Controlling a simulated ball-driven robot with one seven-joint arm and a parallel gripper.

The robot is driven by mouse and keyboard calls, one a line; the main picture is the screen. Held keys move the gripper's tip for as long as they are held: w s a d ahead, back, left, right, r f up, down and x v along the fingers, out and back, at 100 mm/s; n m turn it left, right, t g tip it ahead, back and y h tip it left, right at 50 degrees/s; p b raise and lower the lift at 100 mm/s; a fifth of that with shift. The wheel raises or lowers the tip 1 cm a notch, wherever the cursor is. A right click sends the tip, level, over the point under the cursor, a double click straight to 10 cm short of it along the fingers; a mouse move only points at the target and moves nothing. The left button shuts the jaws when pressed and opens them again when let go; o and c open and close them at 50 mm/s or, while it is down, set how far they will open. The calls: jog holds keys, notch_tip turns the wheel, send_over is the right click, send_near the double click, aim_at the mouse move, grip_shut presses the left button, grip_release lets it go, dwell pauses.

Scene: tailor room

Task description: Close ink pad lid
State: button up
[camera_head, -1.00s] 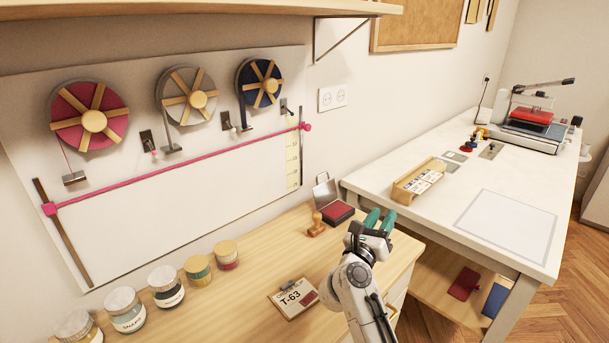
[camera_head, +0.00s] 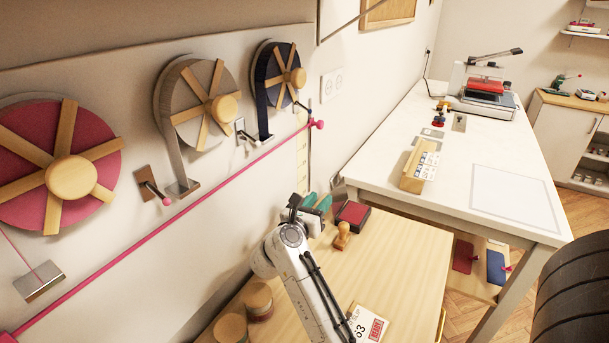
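The ink pad (camera_head: 352,214) is a small dark case with a red pad, on the wooden desk near its back edge. Its grey lid (camera_head: 338,187) stands raised behind the pad, partly hidden by my gripper. My gripper (camera_head: 317,202), with two green fingertips, is just left of the ink pad and in front of the lid's left side. The fingertips look apart, with nothing seen between them. Whether they touch the lid cannot be told.
A wooden stamp (camera_head: 342,236) stands close in front of the ink pad. A card (camera_head: 369,324) lies near the desk's front, and jars (camera_head: 258,300) stand by the wall. A white table (camera_head: 450,190) adjoins at the right. The desk's right part is clear.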

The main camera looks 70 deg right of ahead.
aim_at(331, 179)
jog(key=d+p, duration=0.1)
jog(key=d, duration=0.9)
jog(key=shift+w+d+p, duration=0.15)
jog(key=shift+d+p, duration=0.2)
jog(key=shift+d, duration=0.05)
jog(key=shift+c, duration=0.5)
grip_shut()
